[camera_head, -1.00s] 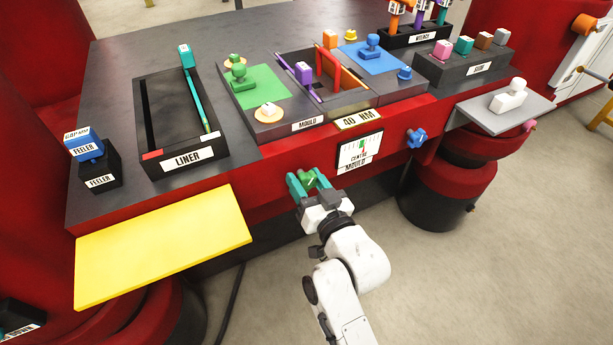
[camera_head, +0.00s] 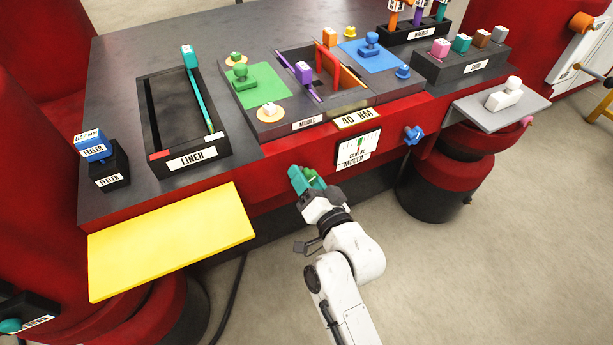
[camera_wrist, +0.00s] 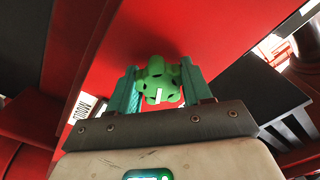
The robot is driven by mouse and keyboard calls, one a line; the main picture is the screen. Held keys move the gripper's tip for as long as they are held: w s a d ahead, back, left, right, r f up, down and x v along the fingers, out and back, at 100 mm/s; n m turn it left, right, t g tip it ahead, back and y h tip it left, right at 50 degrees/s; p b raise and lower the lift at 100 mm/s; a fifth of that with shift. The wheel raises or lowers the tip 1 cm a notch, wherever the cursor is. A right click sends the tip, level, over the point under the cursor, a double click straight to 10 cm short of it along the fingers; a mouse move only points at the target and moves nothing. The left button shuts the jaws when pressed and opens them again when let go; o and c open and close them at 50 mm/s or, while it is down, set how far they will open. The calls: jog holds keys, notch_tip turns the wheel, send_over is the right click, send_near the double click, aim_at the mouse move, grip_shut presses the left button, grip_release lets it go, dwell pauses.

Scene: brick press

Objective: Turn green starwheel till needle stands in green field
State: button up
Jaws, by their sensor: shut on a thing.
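The green starwheel (camera_head: 311,175) is on the red front of the press, below and left of the gauge. My gripper (camera_head: 306,180) is shut on it, with one teal finger on each side. In the wrist view the starwheel (camera_wrist: 157,72) shows its lobes and a white mark between the fingers of my gripper (camera_wrist: 161,88). The white gauge (camera_head: 358,148), labelled MOULD, faces me to the right of my gripper. A little green shows low on its dial; the needle is too small to place surely against the field.
A blue starwheel (camera_head: 414,134) is on the same front, right of the gauge. A yellow shelf (camera_head: 172,240) juts out at the left and a grey shelf (camera_head: 500,108) at the right. The LINER tray (camera_head: 190,158) stands on top. The floor in front is clear.

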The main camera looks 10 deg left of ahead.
jog(key=shift+f, duration=0.3)
jog(key=o, duration=1)
jog(key=shift+r, duration=0.2)
jog(key=shift+o, duration=0.2)
jog(key=b+v, duration=0.3)
jog(key=v, duration=0.7)
jog(key=shift+s+d, duration=0.25)
jog(key=shift+s, duration=0.1)
